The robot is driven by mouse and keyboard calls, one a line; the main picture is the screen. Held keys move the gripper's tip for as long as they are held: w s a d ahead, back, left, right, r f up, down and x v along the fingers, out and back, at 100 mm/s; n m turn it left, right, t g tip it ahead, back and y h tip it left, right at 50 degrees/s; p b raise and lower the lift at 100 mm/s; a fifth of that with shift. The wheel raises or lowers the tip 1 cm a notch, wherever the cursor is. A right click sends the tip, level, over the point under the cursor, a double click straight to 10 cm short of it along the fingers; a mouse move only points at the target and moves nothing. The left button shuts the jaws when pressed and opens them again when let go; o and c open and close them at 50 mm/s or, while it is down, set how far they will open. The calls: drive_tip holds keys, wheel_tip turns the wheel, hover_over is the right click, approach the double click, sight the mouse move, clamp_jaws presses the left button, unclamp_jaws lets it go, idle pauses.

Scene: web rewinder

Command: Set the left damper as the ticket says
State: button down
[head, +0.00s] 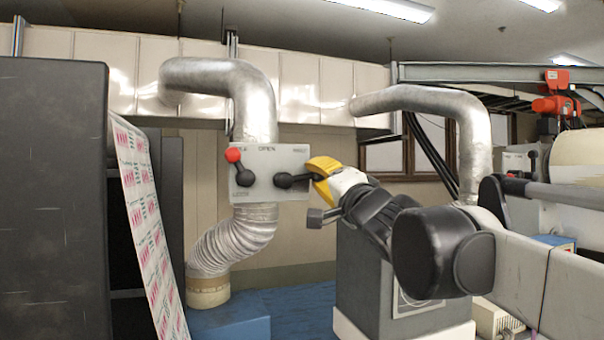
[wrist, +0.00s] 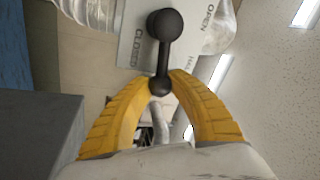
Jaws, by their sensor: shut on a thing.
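The left damper's plate (head: 268,160) is a pale panel on the left silver duct (head: 250,95). Its black lever (head: 296,180) points right from its hub, nearly level. My gripper (head: 316,172), with yellow fingers, is shut on the lever's outer end. In the wrist view the lever (wrist: 162,55) runs from a large round knob down to a smaller end between my fingertips (wrist: 160,86). The plate there (wrist: 133,45) reads OPEN at the right, CLOSED at the left and part of HALF beside the lever; the lever lies between HALF and CLOSED. I cannot make out a ticket.
A red-knobbed black lever (head: 237,166) sits at the plate's left side. A second silver duct (head: 440,100) stands at the right. A dark cabinet (head: 52,200) and a printed web (head: 150,230) fill the left. A grey box (head: 370,275) stands below my arm.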

drive_tip(key=shift+f+m+t+h+b, duration=0.15)
drive_tip(key=shift+f+m+h, duration=0.15)
drive_tip(key=shift+m, duration=0.4)
drive_tip(key=shift+f+m+t+h+b, duration=0.15)
drive_tip(key=shift+f+m+h, duration=0.15)
drive_tip(key=shift+m, duration=0.4)
drive_tip(key=shift+f, duration=0.1)
drive_tip(key=c, duration=1.2)
unclamp_jaws()
drive_tip(key=shift+o, duration=0.2)
drive_tip(key=shift+s+a, duration=0.1)
drive_tip(key=v, duration=1.2)
